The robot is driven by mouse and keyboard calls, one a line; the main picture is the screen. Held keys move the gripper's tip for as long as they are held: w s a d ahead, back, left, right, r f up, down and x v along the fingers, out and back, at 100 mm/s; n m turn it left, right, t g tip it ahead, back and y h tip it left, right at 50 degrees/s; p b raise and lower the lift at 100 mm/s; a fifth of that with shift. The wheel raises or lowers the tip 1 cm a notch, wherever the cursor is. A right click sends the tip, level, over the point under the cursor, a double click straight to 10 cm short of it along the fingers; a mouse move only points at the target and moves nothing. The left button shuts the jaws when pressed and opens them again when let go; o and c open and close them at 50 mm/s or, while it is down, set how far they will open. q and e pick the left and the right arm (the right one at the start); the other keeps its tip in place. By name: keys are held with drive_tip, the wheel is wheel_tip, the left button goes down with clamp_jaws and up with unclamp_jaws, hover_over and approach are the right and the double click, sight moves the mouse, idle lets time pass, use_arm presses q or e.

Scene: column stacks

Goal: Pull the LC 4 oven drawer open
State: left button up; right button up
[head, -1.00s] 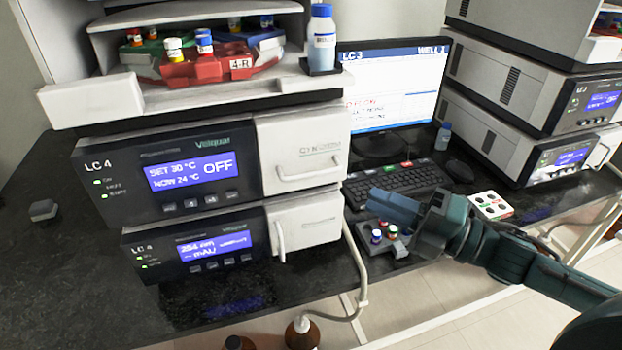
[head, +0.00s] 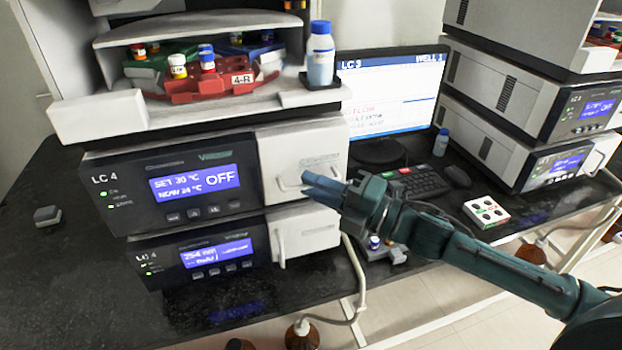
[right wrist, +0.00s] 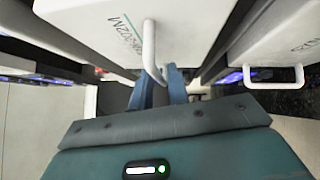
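The LC 4 oven (head: 175,185) is the upper dark unit with the "SET 30 °C OFF" display. Its white drawer front (head: 300,155) at the right looks shut. In the right wrist view, the handle (right wrist: 149,45) reaches down between the two blue fingertips (right wrist: 160,85). The fingers are apart, with a gap; I cannot tell whether they touch the handle. My left gripper is not in view.
Below the oven is another LC 4 unit (head: 205,255) with an upright white handle (head: 281,248). Above is an open bay with a red vial rack (head: 225,88) and a blue-capped bottle (head: 320,55). A monitor (head: 392,90) and keyboard (head: 425,183) stand to the right.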

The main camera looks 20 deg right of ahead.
drive_tip(key=shift+w+a+r, duration=0.1)
drive_tip(key=shift+w+a, duration=0.3)
drive_tip(key=shift+a, duration=0.1)
drive_tip(key=shift+c, duration=0.5)
clamp_jaws()
